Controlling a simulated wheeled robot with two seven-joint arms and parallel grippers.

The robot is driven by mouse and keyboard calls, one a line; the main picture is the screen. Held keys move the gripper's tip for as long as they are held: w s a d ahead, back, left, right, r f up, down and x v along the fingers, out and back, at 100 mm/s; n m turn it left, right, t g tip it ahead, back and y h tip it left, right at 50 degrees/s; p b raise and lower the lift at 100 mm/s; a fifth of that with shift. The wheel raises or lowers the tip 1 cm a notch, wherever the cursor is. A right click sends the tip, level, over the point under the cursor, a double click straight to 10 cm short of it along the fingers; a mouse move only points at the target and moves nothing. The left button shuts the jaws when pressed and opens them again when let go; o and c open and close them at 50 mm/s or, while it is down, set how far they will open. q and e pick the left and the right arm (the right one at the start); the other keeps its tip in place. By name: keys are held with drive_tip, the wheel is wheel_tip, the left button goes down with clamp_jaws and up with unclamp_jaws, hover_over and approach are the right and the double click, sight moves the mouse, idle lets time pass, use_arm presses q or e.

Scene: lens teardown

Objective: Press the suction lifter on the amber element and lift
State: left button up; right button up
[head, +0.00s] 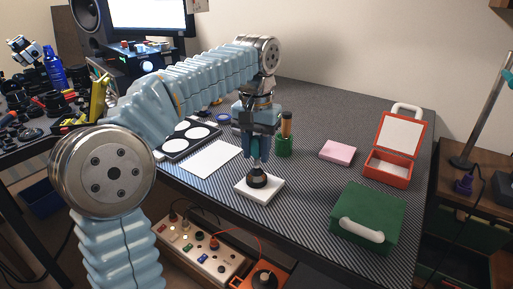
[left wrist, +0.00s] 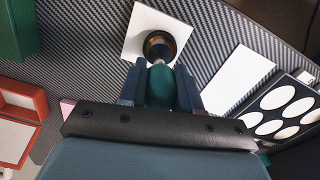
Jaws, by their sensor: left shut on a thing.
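My left gripper (head: 256,150) points down and is shut on the suction lifter, whose teal body (left wrist: 161,88) sits between the fingers in the left wrist view. A white square pad (head: 272,188) lies on the table under it. A dark round piece with an amber-brown rim (left wrist: 160,46) is over the pad (left wrist: 140,22) in the left wrist view; in the head view its dark shape (head: 258,180) is right below the fingertips. Whether the lifter's cup touches the amber element, or whether there is a gap under it, I cannot tell. My right gripper is not in view.
A white sheet (head: 211,161) and a dark tray with white round recesses (head: 163,152) lie left of the pad. A pink block (head: 338,151), an open red case (head: 390,176) and a green box (head: 375,202) are to the right.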

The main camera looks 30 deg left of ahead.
use_arm(q)
drive_tip(key=shift+f+b, duration=0.35)
drive_tip(key=shift+f, duration=0.3)
idle(0.5)
idle(1.1)
drive_tip(key=shift+r+p, duration=1.35)
drive_tip(key=shift+r, duration=4.15)
